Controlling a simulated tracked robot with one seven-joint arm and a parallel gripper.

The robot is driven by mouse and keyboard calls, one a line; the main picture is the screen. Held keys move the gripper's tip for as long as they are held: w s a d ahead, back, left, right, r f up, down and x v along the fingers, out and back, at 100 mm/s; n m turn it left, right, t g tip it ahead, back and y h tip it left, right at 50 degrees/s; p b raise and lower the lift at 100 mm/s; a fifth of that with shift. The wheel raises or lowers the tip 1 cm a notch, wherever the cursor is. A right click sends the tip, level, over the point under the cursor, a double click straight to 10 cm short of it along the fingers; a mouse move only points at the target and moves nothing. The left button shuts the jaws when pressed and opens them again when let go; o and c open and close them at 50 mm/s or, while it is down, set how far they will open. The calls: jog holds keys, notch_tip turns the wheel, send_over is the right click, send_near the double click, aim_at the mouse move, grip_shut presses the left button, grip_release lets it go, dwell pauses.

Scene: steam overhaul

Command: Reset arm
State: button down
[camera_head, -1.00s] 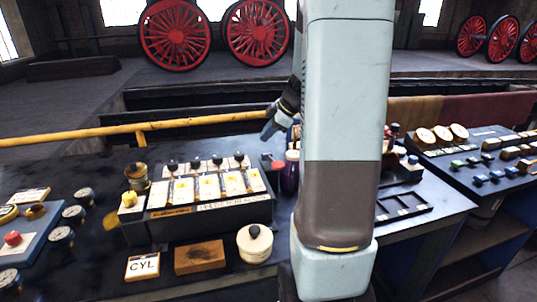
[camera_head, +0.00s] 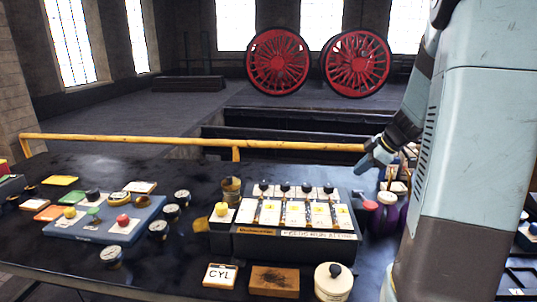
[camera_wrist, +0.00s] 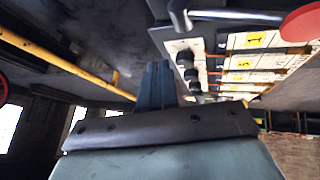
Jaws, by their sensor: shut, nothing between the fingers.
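My gripper (camera_head: 368,164) hangs over the back right of the bench, just right of a black box with numbered white cards (camera_head: 296,228). In the wrist view my gripper (camera_wrist: 157,70) points away from the camera, its fingers together with nothing between them. The box and its black knobs show in the upper right of that view (camera_wrist: 240,62). My arm fills the right side of the head view and hides part of the bench behind it.
A blue panel (camera_head: 85,228) with coloured buttons and several gauges (camera_head: 158,230) lie to the left. A CYL sign (camera_head: 220,276), a brown block (camera_head: 274,281) and a white lidded pot (camera_head: 333,283) line the front. A yellow rail (camera_head: 180,142) runs behind; red wheels (camera_head: 278,62) stand beyond.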

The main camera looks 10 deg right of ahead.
jog(key=s+a+r+m+h, duration=0.1)
jog(key=s+a+r+m, duration=0.2)
jog(key=s+a, duration=0.3)
jog(key=s+a+r+m+h, duration=0.2)
jog(key=s+a+r+m, duration=0.2)
jog(key=s, duration=0.6)
jog(key=s+a+r+m+h, duration=0.1)
jog(key=s+a+r+m, duration=0.2)
jog(key=s+a+m, duration=0.3)
jog(key=shift+s+a+r+h, duration=0.3)
jog(key=shift+s+a, duration=0.7)
jog(key=shift+s, duration=0.25)
